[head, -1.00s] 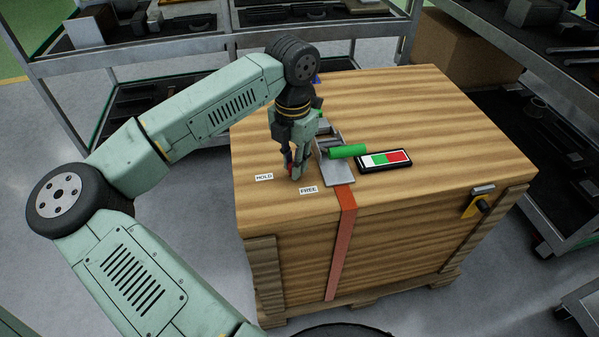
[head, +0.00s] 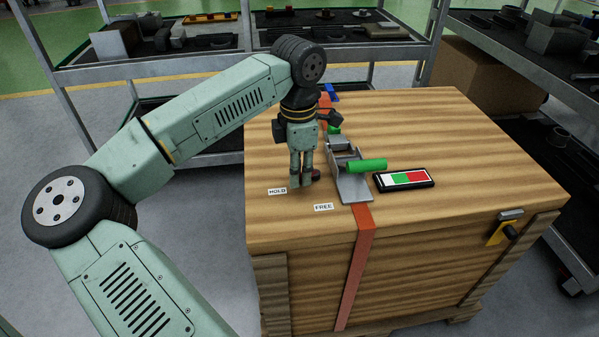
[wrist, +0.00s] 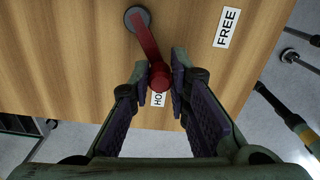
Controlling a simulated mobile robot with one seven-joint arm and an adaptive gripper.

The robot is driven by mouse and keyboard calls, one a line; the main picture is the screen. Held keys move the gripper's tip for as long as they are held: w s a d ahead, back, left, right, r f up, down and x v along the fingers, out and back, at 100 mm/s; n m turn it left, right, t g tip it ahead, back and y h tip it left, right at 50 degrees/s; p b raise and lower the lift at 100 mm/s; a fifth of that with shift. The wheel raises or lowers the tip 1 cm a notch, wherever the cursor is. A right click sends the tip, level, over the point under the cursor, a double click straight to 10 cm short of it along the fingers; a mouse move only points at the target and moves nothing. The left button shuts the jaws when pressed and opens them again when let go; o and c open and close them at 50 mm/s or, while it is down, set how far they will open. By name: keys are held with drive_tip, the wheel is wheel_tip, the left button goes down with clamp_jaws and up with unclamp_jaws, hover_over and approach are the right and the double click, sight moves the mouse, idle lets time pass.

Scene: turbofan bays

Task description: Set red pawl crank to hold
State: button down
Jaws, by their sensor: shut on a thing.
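The red pawl crank (wrist: 147,48) shows in the wrist view. Its arm runs from a grey round pivot (wrist: 137,18) to a knob that lies between my fingers and over the white HOLD label (wrist: 158,100), which it partly covers. My gripper (wrist: 161,80) is shut on the crank's knob end. The FREE label (wrist: 227,27) lies apart, to the upper right. In the head view my gripper (head: 302,183) points down at the crate top beside the HOLD label (head: 277,191), and hides most of the crank. The FREE label (head: 323,207) is to its right.
The wooden crate (head: 470,150) carries a grey ratchet buckle (head: 352,187) with a green handle (head: 366,165) and an orange strap (head: 356,260), close right of my gripper. A black panel with white, green and red fields (head: 404,179) lies farther right. Shelves stand behind.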

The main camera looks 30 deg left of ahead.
idle(0.3)
drive_tip(key=c, duration=1.5)
unclamp_jaws()
drive_tip(key=shift+r, duration=0.1)
wheel_tip(320, 180, up, 12)
drive_tip(key=shift+f, duration=0.1)
